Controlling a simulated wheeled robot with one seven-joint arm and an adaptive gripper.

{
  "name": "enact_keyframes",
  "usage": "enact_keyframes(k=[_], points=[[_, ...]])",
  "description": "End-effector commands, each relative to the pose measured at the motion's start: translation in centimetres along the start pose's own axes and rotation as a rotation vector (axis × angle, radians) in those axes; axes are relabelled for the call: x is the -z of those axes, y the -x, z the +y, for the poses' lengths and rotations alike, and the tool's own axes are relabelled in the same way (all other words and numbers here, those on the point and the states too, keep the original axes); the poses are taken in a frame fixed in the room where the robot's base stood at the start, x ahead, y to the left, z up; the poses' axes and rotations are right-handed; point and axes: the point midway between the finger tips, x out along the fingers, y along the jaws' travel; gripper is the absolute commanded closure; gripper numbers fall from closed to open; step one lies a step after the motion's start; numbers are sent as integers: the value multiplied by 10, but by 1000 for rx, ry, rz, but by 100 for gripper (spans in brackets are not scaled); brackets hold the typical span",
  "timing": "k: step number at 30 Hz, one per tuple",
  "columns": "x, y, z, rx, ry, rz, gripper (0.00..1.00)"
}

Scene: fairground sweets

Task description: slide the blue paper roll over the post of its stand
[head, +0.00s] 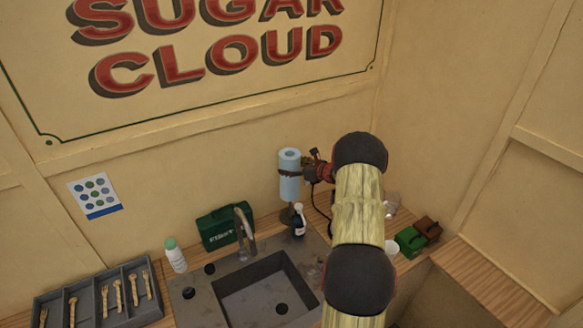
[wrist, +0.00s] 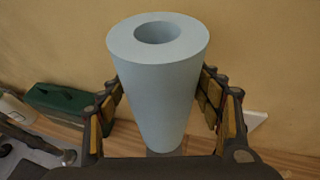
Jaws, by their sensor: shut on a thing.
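The blue paper roll (head: 289,187) is upright, in the air above the back of the counter near the wall. My gripper (head: 289,173) is shut around its middle, reaching in from the right. In the wrist view the roll (wrist: 157,75) stands between the two fingers of my gripper (wrist: 160,95), its top hole open and no post showing in it. A small grey piece (wrist: 165,153) shows below the roll's lower end. It may be part of the stand; the roll hides most of it, and I cannot tell whether they touch.
A green first-aid box (head: 214,232), a tap (head: 243,230) and a sink (head: 268,292) are to the left. Green and brown boxes (head: 410,240) are to the right. The wall is close behind.

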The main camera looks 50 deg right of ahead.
Motion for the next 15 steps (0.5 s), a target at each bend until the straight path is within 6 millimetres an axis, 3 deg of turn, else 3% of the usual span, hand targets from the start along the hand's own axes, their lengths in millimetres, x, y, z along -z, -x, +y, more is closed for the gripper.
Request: enact_keyframes(k=[15], points=[[45, -19, -1, 1, 2, -2, 83]])
